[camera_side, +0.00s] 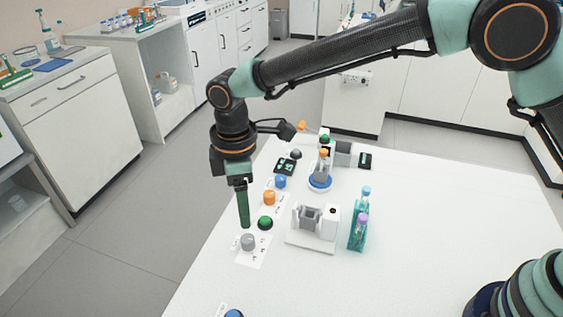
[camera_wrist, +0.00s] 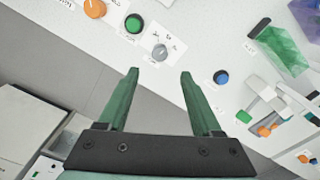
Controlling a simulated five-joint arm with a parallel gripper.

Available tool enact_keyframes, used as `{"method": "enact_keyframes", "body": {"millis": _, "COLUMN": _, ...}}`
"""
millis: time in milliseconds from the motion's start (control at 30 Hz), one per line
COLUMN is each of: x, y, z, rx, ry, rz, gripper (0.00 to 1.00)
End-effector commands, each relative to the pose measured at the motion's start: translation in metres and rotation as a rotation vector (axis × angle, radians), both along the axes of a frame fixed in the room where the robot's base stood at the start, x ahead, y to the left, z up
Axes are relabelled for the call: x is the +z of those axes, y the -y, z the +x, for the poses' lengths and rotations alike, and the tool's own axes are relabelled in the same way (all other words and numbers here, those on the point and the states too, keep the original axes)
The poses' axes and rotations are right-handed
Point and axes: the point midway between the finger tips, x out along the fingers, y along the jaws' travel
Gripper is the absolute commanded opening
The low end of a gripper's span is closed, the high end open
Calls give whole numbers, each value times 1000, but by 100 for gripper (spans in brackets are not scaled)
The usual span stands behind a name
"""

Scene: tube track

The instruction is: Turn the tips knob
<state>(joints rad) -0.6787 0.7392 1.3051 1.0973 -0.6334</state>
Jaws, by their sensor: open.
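A grey knob (camera_side: 248,241) stands on a white label card near the table's left edge; it also shows in the wrist view (camera_wrist: 160,52). The card's print is too small to read, so I cannot tell which knob is the tips knob. My gripper (camera_side: 245,225) points down with its tips just above or beside the grey knob in the side view. In the wrist view my gripper (camera_wrist: 160,72) has its two green fingers apart with nothing between them, and the grey knob lies just beyond the gap between the tips.
A green knob (camera_side: 265,223), an orange knob (camera_side: 269,198) and a blue knob (camera_side: 280,182) stand behind the grey one. A white holder (camera_side: 312,240) and teal bottles (camera_side: 357,235) stand to the right. Another blue knob (camera_side: 234,313) is at the front. The table's right side is clear.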

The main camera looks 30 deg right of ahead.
Motion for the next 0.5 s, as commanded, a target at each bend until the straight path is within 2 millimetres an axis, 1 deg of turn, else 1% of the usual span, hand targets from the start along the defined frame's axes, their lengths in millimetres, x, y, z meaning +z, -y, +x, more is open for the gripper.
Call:
{"method": "enact_keyframes", "body": {"millis": 33, "x": -10, "y": 1, "z": -1, "rx": -1, "ry": -4, "rz": -3, "gripper": 66}}
{"method": "enact_keyframes", "body": {"millis": 300, "x": -62, "y": 1, "z": -1, "rx": -3, "ry": -4, "rz": -3, "gripper": 66}}
{"method": "enact_keyframes", "body": {"millis": 400, "x": -78, "y": 1, "z": -1, "rx": -3, "ry": -3, "rz": -2, "gripper": 66}}
{"method": "enact_keyframes", "body": {"millis": 500, "x": -90, "y": 1, "z": 0, "rx": -3, "ry": -1, "rz": -2, "gripper": 66}}
